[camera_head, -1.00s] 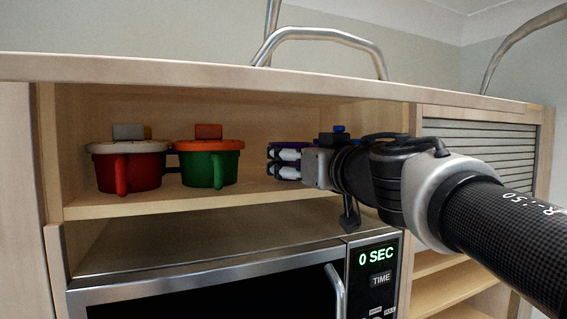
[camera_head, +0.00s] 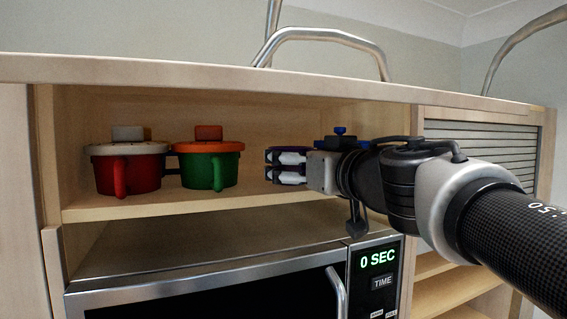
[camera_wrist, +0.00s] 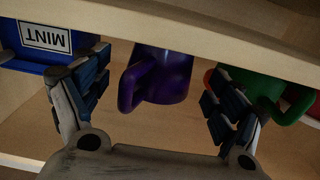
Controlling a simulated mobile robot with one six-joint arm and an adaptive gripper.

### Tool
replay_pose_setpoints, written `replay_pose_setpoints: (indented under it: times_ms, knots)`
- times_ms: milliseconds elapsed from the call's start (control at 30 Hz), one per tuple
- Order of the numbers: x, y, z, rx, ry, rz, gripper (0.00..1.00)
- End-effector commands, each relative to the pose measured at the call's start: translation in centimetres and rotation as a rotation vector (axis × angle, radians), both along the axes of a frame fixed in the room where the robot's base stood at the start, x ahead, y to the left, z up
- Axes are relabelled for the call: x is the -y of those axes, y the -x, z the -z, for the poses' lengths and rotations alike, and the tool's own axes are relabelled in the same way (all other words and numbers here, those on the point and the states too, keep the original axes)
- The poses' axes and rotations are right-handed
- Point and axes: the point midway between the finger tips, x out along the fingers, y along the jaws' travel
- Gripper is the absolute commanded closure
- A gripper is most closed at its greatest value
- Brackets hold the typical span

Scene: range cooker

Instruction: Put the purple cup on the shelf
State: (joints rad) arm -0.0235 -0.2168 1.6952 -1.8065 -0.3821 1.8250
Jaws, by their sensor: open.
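The purple cup (camera_wrist: 165,78) shows in the wrist view, its handle toward the left of the picture. It appears to stand on the shelf (camera_head: 130,208) of the upper compartment. My gripper (camera_head: 286,166) is open in front of it. In the wrist view, its two fingers (camera_wrist: 158,88) are spread on either side of the cup, with gaps between the fingers and the cup. In the head view my gripper hides most or all of the cup.
A red pot (camera_head: 142,175) and a green pot (camera_head: 211,170), both lidded, stand left of my gripper; the green one is near a finger. A blue box marked MINT (camera_wrist: 30,45) is on the cup's other side. A microwave (camera_head: 210,270) sits below.

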Motion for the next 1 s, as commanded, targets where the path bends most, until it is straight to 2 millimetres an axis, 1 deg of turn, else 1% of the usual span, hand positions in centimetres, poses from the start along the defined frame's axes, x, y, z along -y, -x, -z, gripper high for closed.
replay_pose_setpoints:
  times_ms: [33, 300, 400, 500, 633, 767, 833, 867, 933, 967, 1000]
  knots:
    - [0.5, 1.1, -0.2, 0.004, 0.000, 0.003, 0.13]
    - [2.8, 6.5, -0.2, 0.004, 0.002, 0.004, 0.13]
    - [3.4, 8.0, -0.2, 0.004, 0.001, 0.004, 0.13]
    - [3.8, 9.0, -0.1, 0.004, 0.001, 0.002, 0.13]
    - [4.0, 9.7, 0.0, 0.001, 0.001, 0.000, 0.13]
    - [4.2, 9.8, -0.1, 0.011, -0.003, 0.009, 0.13]
    - [4.7, 9.7, -0.3, 0.036, -0.010, 0.039, 0.13]
    - [5.2, 9.6, -0.4, 0.050, -0.015, 0.061, 0.13]
    - [6.8, 9.5, -0.3, 0.084, -0.028, 0.138, 0.13]
    - [7.7, 9.5, -0.1, 0.096, -0.034, 0.183, 0.13]
    - [9.1, 9.5, 0.6, 0.100, -0.040, 0.248, 0.13]
